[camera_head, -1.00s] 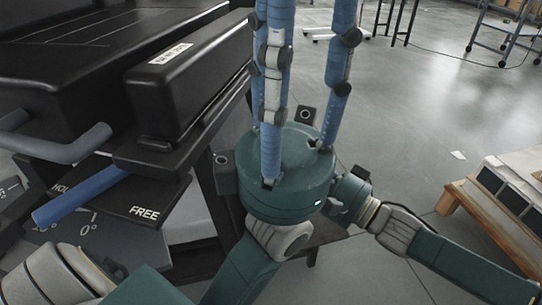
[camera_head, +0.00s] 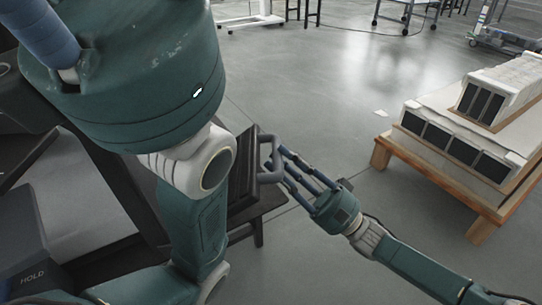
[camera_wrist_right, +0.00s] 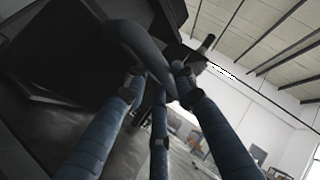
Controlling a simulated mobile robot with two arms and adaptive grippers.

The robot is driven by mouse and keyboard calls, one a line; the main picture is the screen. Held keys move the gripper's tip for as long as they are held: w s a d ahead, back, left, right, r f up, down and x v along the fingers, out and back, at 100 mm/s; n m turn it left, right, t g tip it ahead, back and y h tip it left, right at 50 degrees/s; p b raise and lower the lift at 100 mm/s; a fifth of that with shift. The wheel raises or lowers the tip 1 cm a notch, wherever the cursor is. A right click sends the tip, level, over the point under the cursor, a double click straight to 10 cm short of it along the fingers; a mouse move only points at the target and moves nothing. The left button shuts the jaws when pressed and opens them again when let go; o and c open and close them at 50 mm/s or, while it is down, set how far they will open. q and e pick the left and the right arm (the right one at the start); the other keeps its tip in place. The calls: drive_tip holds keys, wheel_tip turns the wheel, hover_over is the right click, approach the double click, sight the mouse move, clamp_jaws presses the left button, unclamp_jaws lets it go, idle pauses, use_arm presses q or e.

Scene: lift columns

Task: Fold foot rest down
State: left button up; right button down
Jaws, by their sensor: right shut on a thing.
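The foot rest appears as a dark upright panel (camera_head: 243,178) at the middle of the head view, with a grey loop handle (camera_head: 270,160) on its right side. My right gripper (camera_head: 292,166) is shut on this handle, its blue fingers reaching it from the right. In the right wrist view the curved handle (camera_wrist_right: 145,48) crosses between the fingers, in front of a dark body. My left gripper (camera_head: 135,75) is large and close at top left of the head view. Its fingertips are out of frame, and its palm and arm hide part of the equipment behind.
A dark panel marked HOLD (camera_head: 30,262) lies at lower left. A wooden pallet (camera_head: 440,190) with white, dark-fronted boxes (camera_head: 455,140) stands at right. Wheeled tables and stands are far back.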

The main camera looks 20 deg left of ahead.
wheel_tip(320, 180, down, 14)
drive_tip(key=d+m+t+y+b, duration=0.1)
drive_tip(key=m+t+b, duration=0.2)
drive_tip(key=b, duration=0.6)
drive_tip(key=shift+r+y, duration=0.2)
drive_tip(key=shift+y, duration=0.2)
drive_tip(key=c, duration=1.8)
unclamp_jaws()
drive_tip(key=shift+o, duration=0.6)
drive_tip(key=shift+a, duration=0.25)
drive_tip(key=shift+w, duration=0.1)
